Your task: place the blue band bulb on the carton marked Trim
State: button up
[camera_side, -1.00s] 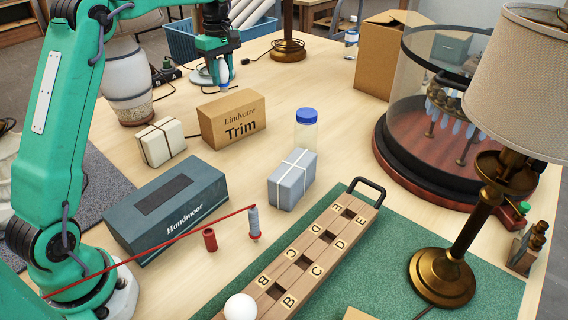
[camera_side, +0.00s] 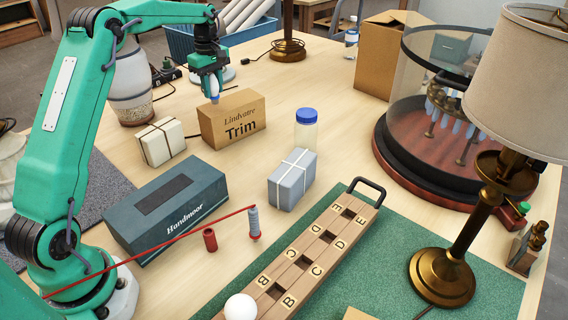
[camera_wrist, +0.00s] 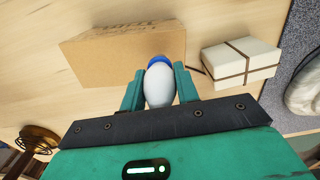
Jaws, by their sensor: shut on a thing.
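The carton marked Trim (camera_side: 232,118) is a brown cardboard box standing on the wooden table in the side view. It also shows in the wrist view (camera_wrist: 110,55), with its lettering inverted. My gripper (camera_side: 212,88) is shut on the blue band bulb (camera_wrist: 159,86), a white bulb with a blue band at its end. In the side view the bulb (camera_side: 213,87) hangs upright, blue end down, near the carton's top left corner. In the wrist view my gripper (camera_wrist: 159,90) has a jaw on each side of the bulb. I cannot tell whether the bulb touches the carton.
A white strapped box (camera_side: 160,142) stands just left of the carton. A blue crate (camera_side: 250,35) is behind. Bare table lies right of the carton.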

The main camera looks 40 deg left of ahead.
jog(key=shift+f, duration=0.75)
jog(key=shift+f, duration=0.15)
jog(key=o, duration=1)
jog(key=shift+c, duration=0.2)
notch_tip(320, 180, up, 12)
jog(key=shift+d+r, duration=0.1)
jog(key=shift+r, duration=0.15)
